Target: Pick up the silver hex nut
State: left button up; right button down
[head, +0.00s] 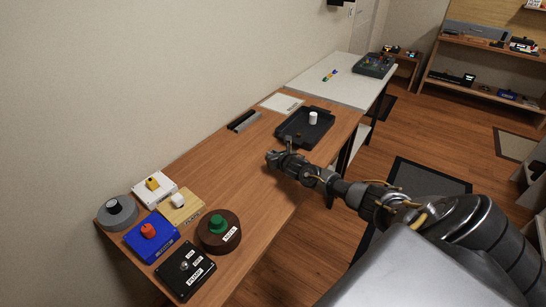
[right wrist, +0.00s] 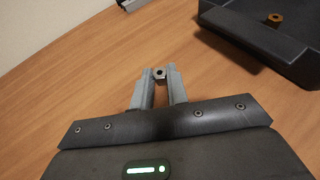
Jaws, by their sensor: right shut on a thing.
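The silver hex nut (right wrist: 159,73) is small and sits between the fingertips of my right gripper (right wrist: 159,78) in the right wrist view. The gripper is shut on it, over the wooden desk. In the head view my right gripper (head: 280,154) is above the desk, just left of and nearer than the black tray; the nut is too small to make out there. I cannot tell how far the nut is above the desk. My left gripper is not in view.
The black tray (head: 283,134) holds a white cylinder (head: 313,118); a brass-coloured nut (right wrist: 274,18) shows in it in the wrist view. A dark bar (head: 243,121) lies near the wall. Several control blocks, including a blue one (head: 137,245), fill the desk's near end. The middle desk is clear.

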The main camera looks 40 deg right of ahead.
jog(key=s+d+r+b, duration=0.5)
jog(key=s+d+r, duration=0.1)
jog(key=d+r, duration=0.6)
jog(key=shift+s+d, duration=0.2)
jog(key=shift+d, duration=0.05)
